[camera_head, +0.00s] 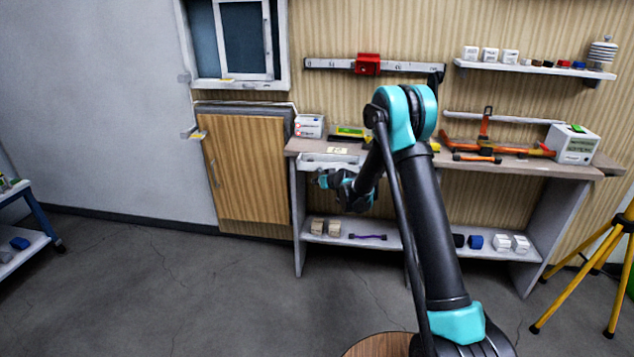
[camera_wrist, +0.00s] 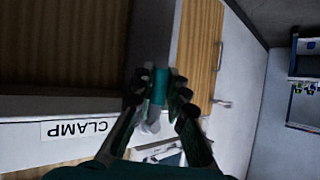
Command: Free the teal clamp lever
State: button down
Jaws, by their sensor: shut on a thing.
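The teal clamp lever (camera_wrist: 160,86) shows between the fingertips of my gripper (camera_wrist: 158,94) in the wrist view. My gripper is shut on it, with a dark finger on each side. A grey-white piece just below the lever is partly hidden by the fingers. A white strip with a label reading CLAMP (camera_wrist: 78,128) lies to the left. In the head view my gripper (camera_head: 328,180) is at the left front of the bench, below its top. The lever is too small there to make out clearly.
The workbench (camera_head: 560,168) carries an orange tool (camera_head: 477,158) and a white box (camera_head: 576,145). Its lower shelf (camera_head: 400,244) holds several small items. A wooden cabinet door (camera_head: 245,170) stands left of my gripper. A yellow tripod (camera_head: 585,275) is at right.

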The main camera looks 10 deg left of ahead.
jog(key=shift+d+h, duration=0.2)
jog(key=shift+h, duration=0.2)
jog(key=c, duration=1.5)
grip_release()
jog(key=v, duration=1.2)
jog(key=shift+w+d, duration=0.1)
